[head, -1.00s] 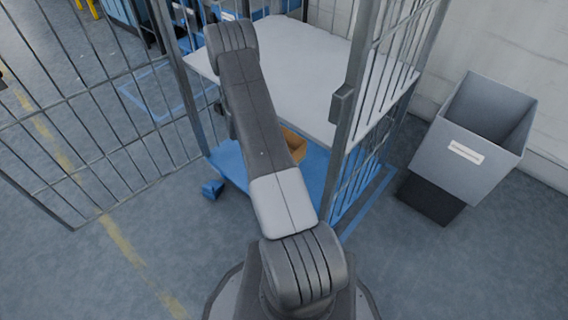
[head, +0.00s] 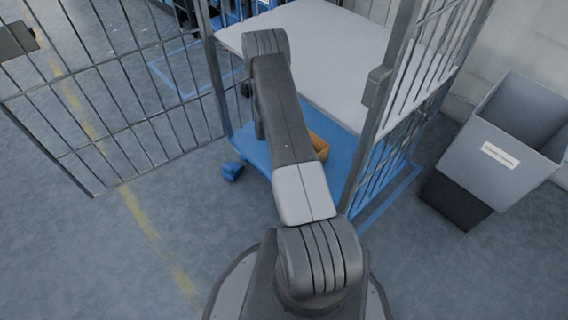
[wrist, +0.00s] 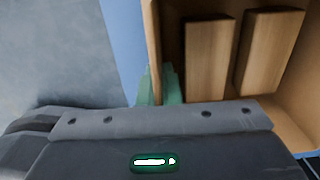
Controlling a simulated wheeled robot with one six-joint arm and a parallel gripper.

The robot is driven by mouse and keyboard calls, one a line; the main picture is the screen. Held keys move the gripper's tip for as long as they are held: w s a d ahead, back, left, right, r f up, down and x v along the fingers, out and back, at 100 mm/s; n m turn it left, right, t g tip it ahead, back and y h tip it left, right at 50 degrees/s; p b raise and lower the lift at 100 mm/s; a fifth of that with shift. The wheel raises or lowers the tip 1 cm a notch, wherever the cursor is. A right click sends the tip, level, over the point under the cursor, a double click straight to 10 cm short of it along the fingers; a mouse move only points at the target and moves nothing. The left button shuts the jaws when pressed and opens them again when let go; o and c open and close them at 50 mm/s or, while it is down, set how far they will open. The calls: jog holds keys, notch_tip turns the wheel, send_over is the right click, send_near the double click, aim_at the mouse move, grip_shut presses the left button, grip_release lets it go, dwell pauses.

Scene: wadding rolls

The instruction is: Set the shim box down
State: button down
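The shim box (head: 319,146) is an open tan box, partly hidden behind my arm in the head view. It shows over the blue lower deck (head: 255,152) of the cage trolley. In the wrist view the box (wrist: 228,95) is close up, with two wooden blocks (wrist: 208,58) in it. My gripper (wrist: 160,86) has green fingertips close together, one on each side of the box's left wall, and looks shut on it. The head view hides the gripper behind my arm. I cannot tell whether the box's underside touches the deck.
A white shelf (head: 325,55) spans the cage above the blue deck. The barred cage side (head: 415,90) stands on the right, and an open barred door (head: 110,110) on the left. A grey bin (head: 500,145) stands at the right. The floor at the left front is clear.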

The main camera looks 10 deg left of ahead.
jog(key=c, duration=1.6)
grip_release()
notch_tip(320, 180, up, 8)
jog(key=p, duration=0.2)
jog(key=shift+f+p, duration=0.1)
jog(key=shift+p, duration=0.3)
